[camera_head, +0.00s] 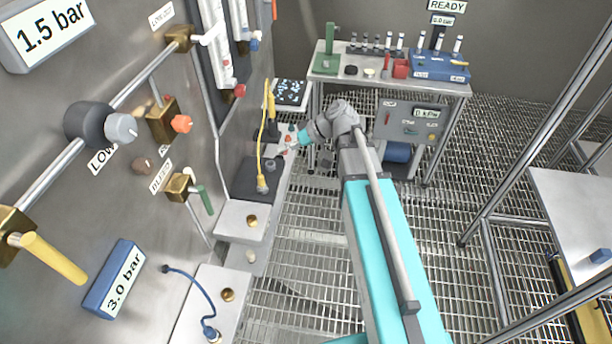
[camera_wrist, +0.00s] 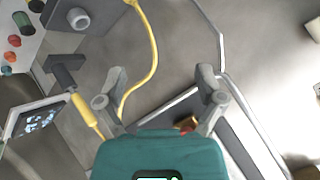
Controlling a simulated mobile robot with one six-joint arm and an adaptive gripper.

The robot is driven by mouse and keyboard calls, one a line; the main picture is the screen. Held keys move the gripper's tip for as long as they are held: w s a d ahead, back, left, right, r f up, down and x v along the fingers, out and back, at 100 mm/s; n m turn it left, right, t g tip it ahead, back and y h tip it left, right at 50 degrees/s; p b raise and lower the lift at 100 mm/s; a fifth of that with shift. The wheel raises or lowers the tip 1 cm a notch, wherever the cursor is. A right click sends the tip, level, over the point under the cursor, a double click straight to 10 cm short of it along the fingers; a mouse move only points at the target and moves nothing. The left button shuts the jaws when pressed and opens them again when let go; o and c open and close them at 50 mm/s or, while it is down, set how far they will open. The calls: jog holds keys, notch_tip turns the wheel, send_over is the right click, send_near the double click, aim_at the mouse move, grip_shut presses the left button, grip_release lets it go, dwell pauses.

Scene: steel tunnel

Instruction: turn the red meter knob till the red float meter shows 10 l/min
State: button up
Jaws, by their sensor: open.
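The red meter knob (camera_head: 240,90) sits at the foot of a clear float meter (camera_head: 222,58) on the left steel wall in the head view. The meter's float and scale are too small to read. My gripper (camera_head: 284,151) is farther down the tunnel, low beside the wall and well apart from the knob. In the wrist view my gripper (camera_wrist: 161,76) is open, with nothing between its fingertips. A small red and brass part (camera_wrist: 188,124) shows near the right finger's base; I cannot tell whether it is the meter knob.
A second float meter with a blue knob (camera_head: 254,44) is beside the red one. A yellow cable (camera_head: 262,135) hangs along the wall and also shows near the left finger (camera_wrist: 150,55). An orange valve knob (camera_head: 181,124) juts out nearer. A bench (camera_head: 455,88) stands at the back.

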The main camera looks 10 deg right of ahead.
jog(key=s+d+f+m+g+h, duration=0.1)
jog(key=s+d+f+m+h, duration=0.2)
jog(key=s+d+f+h, duration=0.1)
jog(key=shift+s+f+h, duration=0.65)
jog(key=shift+s+h, duration=0.05)
jog(key=shift+s, duration=0.65)
jog(key=shift+s+m, duration=0.1)
jog(key=shift+m, duration=0.2)
jog(key=s+d+f+m+g+h, duration=0.1)
jog(key=s+d+m+h, duration=0.2)
jog(key=s+d+h, duration=0.1)
jog(key=shift+s+d+f+h, duration=0.25)
jog(key=shift+s+d+h, duration=0.05)
jog(key=shift+s+d, duration=0.25)
